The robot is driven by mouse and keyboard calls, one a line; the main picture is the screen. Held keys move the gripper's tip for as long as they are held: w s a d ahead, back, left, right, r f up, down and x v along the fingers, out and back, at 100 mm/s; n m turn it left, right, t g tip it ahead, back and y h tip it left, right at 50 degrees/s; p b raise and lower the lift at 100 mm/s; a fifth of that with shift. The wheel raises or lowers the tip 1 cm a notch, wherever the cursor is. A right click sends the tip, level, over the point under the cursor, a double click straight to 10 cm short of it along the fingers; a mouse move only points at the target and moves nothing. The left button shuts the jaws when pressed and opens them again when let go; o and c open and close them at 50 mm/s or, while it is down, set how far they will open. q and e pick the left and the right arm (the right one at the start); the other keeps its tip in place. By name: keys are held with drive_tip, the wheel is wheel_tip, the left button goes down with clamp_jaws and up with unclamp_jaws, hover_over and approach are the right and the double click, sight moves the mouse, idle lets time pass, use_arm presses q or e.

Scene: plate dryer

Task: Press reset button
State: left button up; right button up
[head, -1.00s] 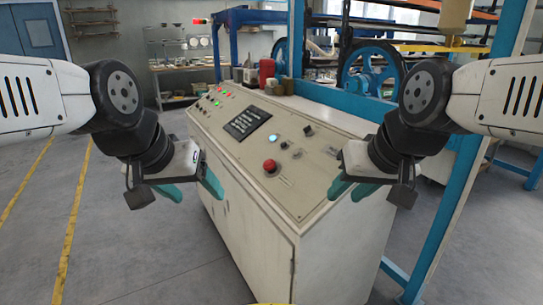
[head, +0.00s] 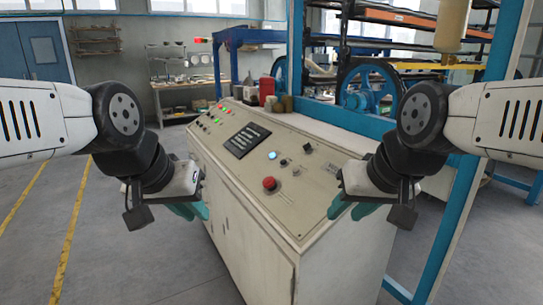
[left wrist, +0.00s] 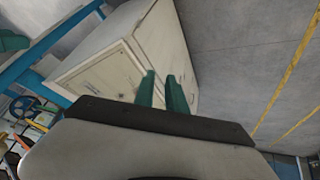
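The control console (head: 300,220) stands in front of me with a sloped panel of buttons. On its near part are a red mushroom button (head: 269,183) and a lit pale-blue button (head: 272,155). The labels are too small to read, so I cannot tell which button is the reset. My left gripper (head: 192,210) hangs left of the console, apart from the panel, empty, with a narrow gap between its teal fingers; they also show in the left wrist view (left wrist: 161,92). My right gripper (head: 352,208) is at the console's right side, empty, its fingers apart.
A dark label plate (head: 247,140), a black switch (head: 307,148) and small green and red lights (head: 219,120) share the panel. A blue frame post (head: 455,220) rises at right. Open grey floor with yellow lines (head: 68,240) lies at left.

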use_arm(q)
clamp_jaws()
idle(0.4)
idle(0.9)
